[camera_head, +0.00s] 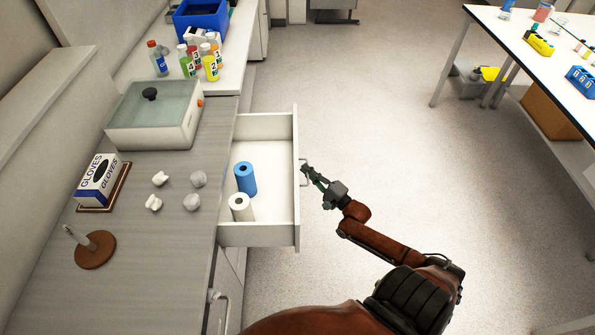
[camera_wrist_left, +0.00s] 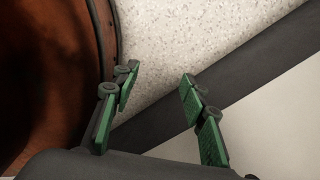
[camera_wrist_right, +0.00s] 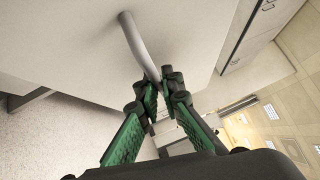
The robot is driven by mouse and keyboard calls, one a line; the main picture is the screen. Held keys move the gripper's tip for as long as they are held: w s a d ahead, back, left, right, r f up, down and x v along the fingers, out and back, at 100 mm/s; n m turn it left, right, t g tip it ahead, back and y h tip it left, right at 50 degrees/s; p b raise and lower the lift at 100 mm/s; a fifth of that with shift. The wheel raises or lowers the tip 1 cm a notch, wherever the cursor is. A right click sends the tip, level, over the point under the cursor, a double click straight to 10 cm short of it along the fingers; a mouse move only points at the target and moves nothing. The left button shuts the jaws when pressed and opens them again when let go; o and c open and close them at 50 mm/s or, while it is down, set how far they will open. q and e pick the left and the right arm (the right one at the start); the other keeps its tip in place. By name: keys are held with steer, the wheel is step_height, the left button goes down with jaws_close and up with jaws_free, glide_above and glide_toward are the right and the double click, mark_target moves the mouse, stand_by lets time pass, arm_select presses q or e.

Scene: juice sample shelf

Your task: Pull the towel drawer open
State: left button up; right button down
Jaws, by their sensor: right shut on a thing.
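The towel drawer (camera_head: 265,237) is pulled out from the bench, in the middle of the head view. It holds a blue roll (camera_head: 245,178) and a white roll (camera_head: 241,207). My right gripper (camera_head: 308,174) is at the outer side of the drawer front, at its handle (camera_head: 303,176). In the right wrist view the fingertips (camera_wrist_right: 157,82) are shut on the lower end of the curved grey handle (camera_wrist_right: 138,45). My left gripper (camera_wrist_left: 158,88) shows only in its own wrist view. Its fingers are apart with nothing between them, over the floor.
On the bench (camera_head: 180,240) are a glove box (camera_head: 98,180), a lidded bath (camera_head: 155,115), crumpled white pieces (camera_head: 159,179) and a brown round stand (camera_head: 95,250). Bottles (camera_head: 210,65) stand at the back. The floor (camera_head: 390,120) right of the drawer is clear up to a white table (camera_head: 530,50).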

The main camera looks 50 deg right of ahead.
steer(key=shift+s+d+f, duration=0.1)
steer(key=shift+s+d, duration=0.5)
steer(key=c, duration=2.1)
jaws_free()
steer(key=s+f, duration=0.1)
steer(key=s, duration=1.1)
steer(key=shift+f, duration=0.25)
steer(key=shift+w, duration=0.1)
